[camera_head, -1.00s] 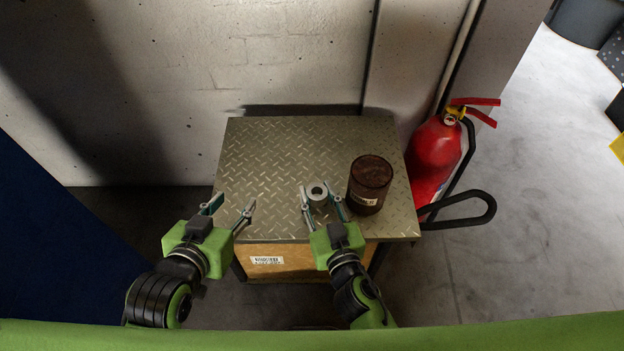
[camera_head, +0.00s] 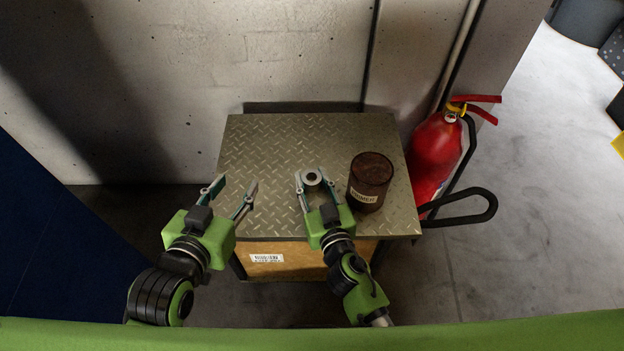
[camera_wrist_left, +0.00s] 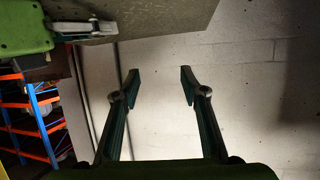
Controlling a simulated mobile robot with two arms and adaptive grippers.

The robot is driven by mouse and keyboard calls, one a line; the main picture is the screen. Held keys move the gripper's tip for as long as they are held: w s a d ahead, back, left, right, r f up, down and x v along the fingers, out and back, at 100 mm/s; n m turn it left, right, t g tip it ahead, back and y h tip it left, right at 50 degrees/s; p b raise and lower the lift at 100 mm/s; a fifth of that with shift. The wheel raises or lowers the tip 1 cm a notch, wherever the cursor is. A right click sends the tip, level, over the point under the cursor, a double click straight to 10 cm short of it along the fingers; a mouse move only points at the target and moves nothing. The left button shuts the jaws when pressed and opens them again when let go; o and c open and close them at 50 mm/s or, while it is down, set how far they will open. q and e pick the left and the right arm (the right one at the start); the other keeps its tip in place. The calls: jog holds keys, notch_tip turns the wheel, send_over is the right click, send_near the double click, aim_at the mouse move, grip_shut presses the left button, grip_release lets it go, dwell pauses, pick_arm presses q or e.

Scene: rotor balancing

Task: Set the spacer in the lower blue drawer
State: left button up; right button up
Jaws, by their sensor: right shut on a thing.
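The spacer (camera_head: 311,177) is a small grey ring with a dark hole, in the head view over the metal-topped table. My right gripper (camera_head: 311,181) is shut on it, one finger on each side. Whether the spacer is clear of the table top is hard to tell. My left gripper (camera_head: 236,184) is open and empty, over the table's left part. Its two spread fingers also show in the left wrist view (camera_wrist_left: 160,84). No blue drawer can be made out in either view.
A dark brown labelled jar (camera_head: 370,181) stands on the table (camera_head: 270,140), just right of my right gripper. A red fire extinguisher (camera_head: 433,155) stands right of the table. A wall (camera_head: 220,60) is behind. A dark blue surface (camera_head: 50,240) fills the left. Blue-and-orange racking (camera_wrist_left: 35,125) shows in the wrist view.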

jog(key=o, duration=1.3)
jog(key=shift+f, duration=0.1)
